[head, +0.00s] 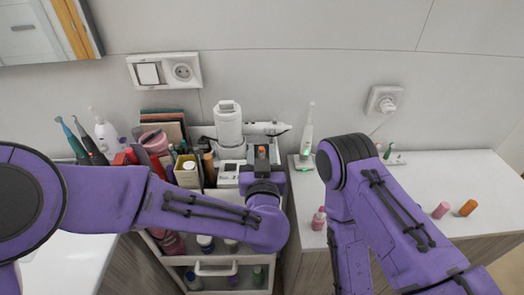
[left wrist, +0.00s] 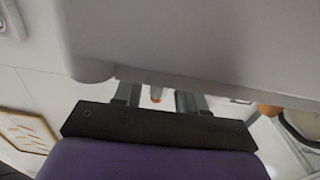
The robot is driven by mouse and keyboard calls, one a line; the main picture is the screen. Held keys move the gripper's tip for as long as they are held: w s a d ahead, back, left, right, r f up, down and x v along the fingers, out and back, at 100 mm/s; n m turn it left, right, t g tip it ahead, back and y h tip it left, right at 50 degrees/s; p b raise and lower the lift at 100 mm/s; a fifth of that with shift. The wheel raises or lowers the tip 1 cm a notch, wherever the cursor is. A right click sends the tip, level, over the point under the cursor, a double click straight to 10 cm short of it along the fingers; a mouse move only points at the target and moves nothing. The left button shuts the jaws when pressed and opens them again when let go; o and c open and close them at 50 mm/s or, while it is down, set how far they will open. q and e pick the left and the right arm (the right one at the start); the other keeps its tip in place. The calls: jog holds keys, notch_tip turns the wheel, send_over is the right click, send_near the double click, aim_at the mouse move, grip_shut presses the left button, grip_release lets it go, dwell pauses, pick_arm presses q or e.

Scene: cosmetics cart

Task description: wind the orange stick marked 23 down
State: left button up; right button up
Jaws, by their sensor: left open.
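My left gripper (head: 262,156) is over the top of the cart, in front of the white appliance.
A white appliance (head: 228,124) stands behind the gripper. Bottles and boxes crowd the cart's left side, including a white-capped bottle (head: 188,172). On the right counter (head: 420,182) are a pink stick (head: 441,210), another orange stick (head: 468,207) and a pink bottle (head: 319,218).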

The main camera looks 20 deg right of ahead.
pick_arm(q)
jog(key=shift+s, duration=0.1)
grip_shut()
jog(key=shift+h, duration=0.3)
jog(key=m+g+h, duration=0.2)
jog(key=m+h, duration=0.1)
jog(key=shift+a+f+h+b, duration=0.1)
jog(key=shift+h+b, duration=0.3)
jog(key=m+g+h+b, duration=0.2)
jog(key=m+g+h, duration=0.1)
jog(key=h, duration=0.1)
jog(key=shift+m+g, duration=0.4)
jog(key=shift+m+g+h+b, duration=0.75)
jog(key=shift+m+g+h, duration=0.35)
jog(key=shift+g, duration=0.7)
grip_release()
